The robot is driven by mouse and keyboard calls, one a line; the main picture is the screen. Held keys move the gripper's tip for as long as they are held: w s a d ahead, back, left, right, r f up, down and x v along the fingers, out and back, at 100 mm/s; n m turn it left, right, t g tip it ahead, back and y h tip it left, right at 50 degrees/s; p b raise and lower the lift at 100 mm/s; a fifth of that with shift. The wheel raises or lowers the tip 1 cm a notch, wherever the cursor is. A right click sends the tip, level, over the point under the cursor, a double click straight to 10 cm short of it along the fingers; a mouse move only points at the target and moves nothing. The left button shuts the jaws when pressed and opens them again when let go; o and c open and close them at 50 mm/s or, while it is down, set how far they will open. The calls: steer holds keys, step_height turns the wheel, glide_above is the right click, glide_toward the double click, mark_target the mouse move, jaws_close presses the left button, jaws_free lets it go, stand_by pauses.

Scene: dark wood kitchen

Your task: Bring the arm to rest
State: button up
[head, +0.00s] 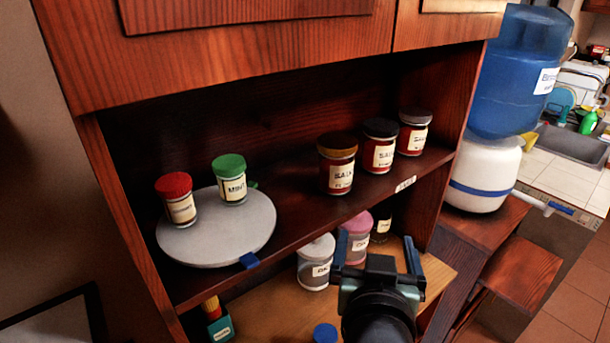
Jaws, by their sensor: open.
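My gripper (376,262) is in the lower middle of the head view, in front of the wooden cabinet's lower compartment. Its two dark fingers point up and away from me and stand apart. Nothing shows between the fingertips that they grip. A pink-lidded jar (356,240) stands behind the left finger and is partly covered by it. A dark jar (381,226) stands just behind the gap. My wrist hides part of the lower wooden surface.
The shelf (300,222) edge runs above and left of my gripper. A white-lidded jar (316,262) stands below. A water dispenser (483,172) stands at the right.

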steer(key=s+a+r+n+t+y, duration=0.1)
steer(key=a+r+t, duration=0.2)
steer(key=r, duration=0.7)
steer(key=a+r+t, duration=0.3)
steer(key=r+t, duration=0.1)
steer(key=r, duration=0.6)
steer(key=s+a+r+t+y, duration=0.1)
steer(key=s+a+r+t, duration=0.1)
steer(key=s+r, duration=0.3)
steer(key=s+a+r+n+t+y, duration=0.1)
steer(key=s+r+t, duration=0.2)
steer(key=r, duration=0.7)
steer(key=shift+s+a+r+t, duration=0.2)
steer(key=shift+s+a+t, duration=0.2)
steer(key=shift+s, duration=0.6)
steer(key=shift+f, duration=0.1)
